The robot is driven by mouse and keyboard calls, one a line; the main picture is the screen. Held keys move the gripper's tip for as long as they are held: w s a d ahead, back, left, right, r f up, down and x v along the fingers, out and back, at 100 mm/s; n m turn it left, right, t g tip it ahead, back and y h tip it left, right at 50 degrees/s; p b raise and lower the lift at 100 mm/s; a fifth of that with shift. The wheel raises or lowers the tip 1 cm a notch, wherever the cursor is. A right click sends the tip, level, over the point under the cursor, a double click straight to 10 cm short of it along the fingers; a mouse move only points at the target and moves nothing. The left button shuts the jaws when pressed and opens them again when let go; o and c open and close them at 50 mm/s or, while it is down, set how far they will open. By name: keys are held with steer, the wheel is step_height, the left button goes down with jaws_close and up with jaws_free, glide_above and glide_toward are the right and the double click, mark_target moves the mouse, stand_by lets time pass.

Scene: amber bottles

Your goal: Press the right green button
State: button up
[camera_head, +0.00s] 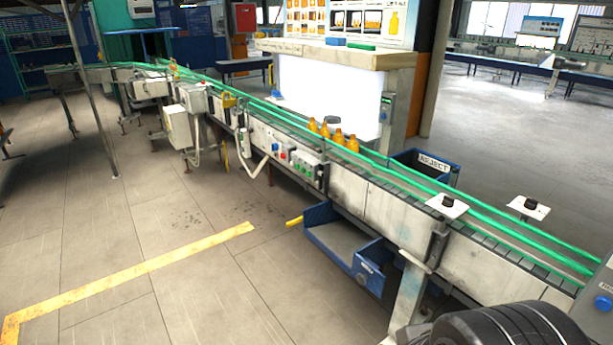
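A small grey control panel (302,168) sits on the near side of the conveyor, left of the picture's middle. It carries small green buttons, with the right green button (308,171) near its right end. They are only a few pixels wide, so their exact shape and state cannot be told. Left of it, on the same conveyor side, is another group of controls (281,154) with a red one and a blue one. No fingers of my gripper show, so its place relative to the buttons cannot be told.
The conveyor (362,197) with green rails runs from back left to front right. Several amber bottles (338,137) stand on it. A blue bin (344,247) juts out below the panel. A blue REJECT bin (425,170) is behind. The tiled floor (190,290) at left is clear.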

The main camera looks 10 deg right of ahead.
jaws_close()
stand_by(1.3)
